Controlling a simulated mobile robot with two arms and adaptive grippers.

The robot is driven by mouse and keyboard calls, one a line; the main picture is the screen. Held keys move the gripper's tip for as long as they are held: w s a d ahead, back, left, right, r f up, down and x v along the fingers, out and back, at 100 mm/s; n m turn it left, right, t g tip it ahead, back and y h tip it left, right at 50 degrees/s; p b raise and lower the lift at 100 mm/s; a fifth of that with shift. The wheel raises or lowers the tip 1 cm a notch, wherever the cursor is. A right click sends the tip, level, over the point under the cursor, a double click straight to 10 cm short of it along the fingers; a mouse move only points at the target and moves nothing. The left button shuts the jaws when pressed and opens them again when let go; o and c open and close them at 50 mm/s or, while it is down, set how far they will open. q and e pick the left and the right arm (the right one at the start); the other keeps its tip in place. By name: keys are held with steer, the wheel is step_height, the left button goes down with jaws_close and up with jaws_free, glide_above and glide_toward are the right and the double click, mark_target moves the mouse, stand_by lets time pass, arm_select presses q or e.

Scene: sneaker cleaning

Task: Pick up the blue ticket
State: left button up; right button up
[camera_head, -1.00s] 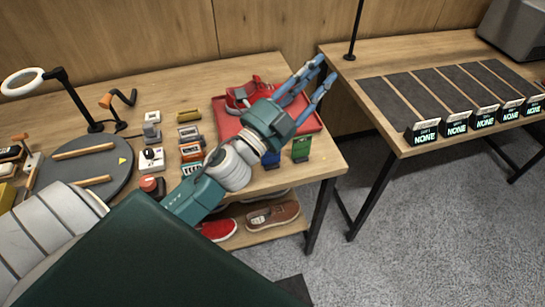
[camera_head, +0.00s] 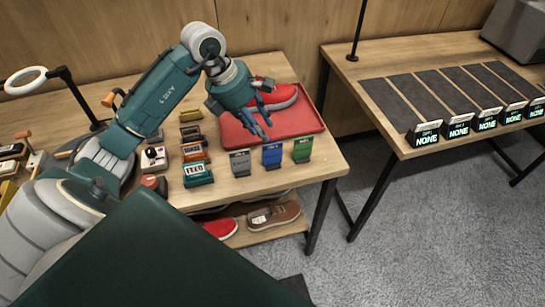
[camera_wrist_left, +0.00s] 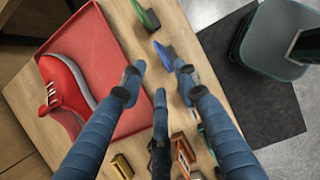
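The blue ticket (camera_head: 272,155) stands upright on a small stand near the table's front edge, between a grey ticket (camera_head: 240,162) and a green ticket (camera_head: 302,149). It also shows in the left wrist view (camera_wrist_left: 165,54), near the top centre between the fingertips and partly covered by the right-hand finger. My left gripper (camera_head: 262,130) hangs over the red tray's front left part, fingers pointing down towards the tickets. Its fingers are spread and empty in the left wrist view (camera_wrist_left: 160,76). It does not hold the blue ticket. My right gripper is not in view.
The red tray (camera_head: 305,128) holds a red sneaker (camera_head: 278,96) just behind the tickets. Several small devices and a teal FEED block (camera_head: 197,173) stand to the left. Shoes lie on the shelf below. A second table (camera_head: 400,145) stands to the right across a gap.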

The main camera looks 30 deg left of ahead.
mark_target(274, 146)
arm_select(q)
steer(key=p+x, duration=0.1)
steer(key=x, duration=0.3)
steer(key=shift+w+d+f+p, duration=0.1)
steer(key=shift+d+f+p, duration=0.15)
steer(key=shift+f+p, duration=0.1)
steer(key=p+x, duration=0.1)
steer(key=x, duration=0.2)
steer(key=shift+f+p, duration=0.3)
steer(key=shift+f, duration=0.05)
steer(key=shift+w+f, duration=0.2)
steer(key=shift+f, duration=0.2)
jaws_close()
